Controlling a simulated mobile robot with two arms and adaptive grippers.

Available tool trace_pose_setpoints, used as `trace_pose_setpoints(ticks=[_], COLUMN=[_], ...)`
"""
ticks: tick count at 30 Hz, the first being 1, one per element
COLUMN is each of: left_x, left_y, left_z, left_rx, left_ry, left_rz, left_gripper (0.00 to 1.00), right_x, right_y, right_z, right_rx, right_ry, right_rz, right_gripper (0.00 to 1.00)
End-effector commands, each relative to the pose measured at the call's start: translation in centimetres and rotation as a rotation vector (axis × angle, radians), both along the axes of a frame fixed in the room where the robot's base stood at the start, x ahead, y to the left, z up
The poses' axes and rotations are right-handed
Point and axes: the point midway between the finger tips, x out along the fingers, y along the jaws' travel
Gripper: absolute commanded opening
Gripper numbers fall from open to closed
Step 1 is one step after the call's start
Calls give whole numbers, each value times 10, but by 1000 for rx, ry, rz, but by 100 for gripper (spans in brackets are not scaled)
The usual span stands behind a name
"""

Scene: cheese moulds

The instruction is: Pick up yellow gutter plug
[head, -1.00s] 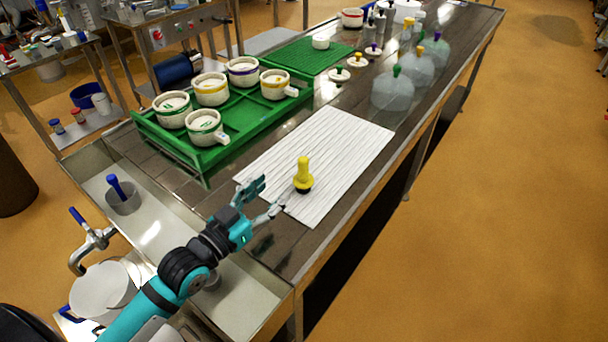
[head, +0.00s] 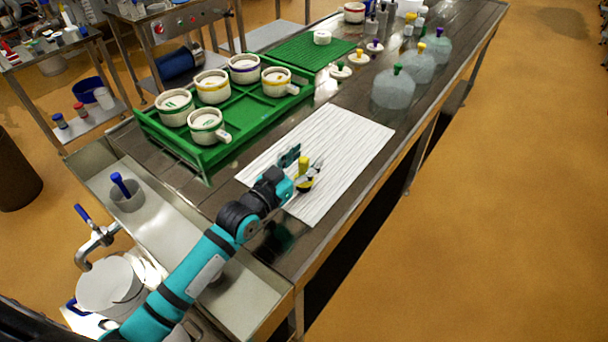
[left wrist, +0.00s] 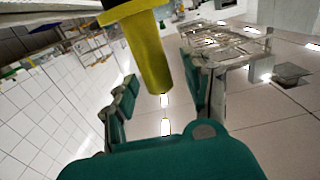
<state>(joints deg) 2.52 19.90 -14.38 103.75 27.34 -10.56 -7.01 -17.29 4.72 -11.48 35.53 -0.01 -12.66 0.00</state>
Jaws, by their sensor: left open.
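The yellow gutter plug (head: 304,161) stands upright on the white ribbed mat (head: 345,142), near its front end. It has a yellow stem and a dark base, partly hidden by my gripper. My left gripper (head: 303,163) is open, with one finger on each side of the plug. In the left wrist view the yellow plug (left wrist: 150,60) shows between the two teal fingers (left wrist: 160,98), with a visible space beside its stem. I cannot tell whether either finger touches it. My right gripper is not in view.
A green tray (head: 238,130) with several white moulds stands left of the mat. Clear domes (head: 393,92) stand beyond it near the table's right edge.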

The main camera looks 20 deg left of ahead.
Motion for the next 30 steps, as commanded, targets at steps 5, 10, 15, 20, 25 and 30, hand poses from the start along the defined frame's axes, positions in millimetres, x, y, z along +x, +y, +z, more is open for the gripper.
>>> trace_pose_setpoints(ticks=[5,10,15,20,25,30], left_x=[0,-1,-1,-1,-1,-1], left_y=[0,0,0,0,0,0], left_z=[-1,-1,-1,-1,0,0], left_rx=[0,0,0,0,0,0], left_ry=[1,1,1,1,1,1], left_rz=[0,0,0,0,0,0], left_gripper=[47,25,2,0,0,0], right_x=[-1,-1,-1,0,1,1], right_y=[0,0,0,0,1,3], right_z=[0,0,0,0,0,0], right_rx=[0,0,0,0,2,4], right_ry=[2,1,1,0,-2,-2], right_rz=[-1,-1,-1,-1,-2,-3], right_gripper=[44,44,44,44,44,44])
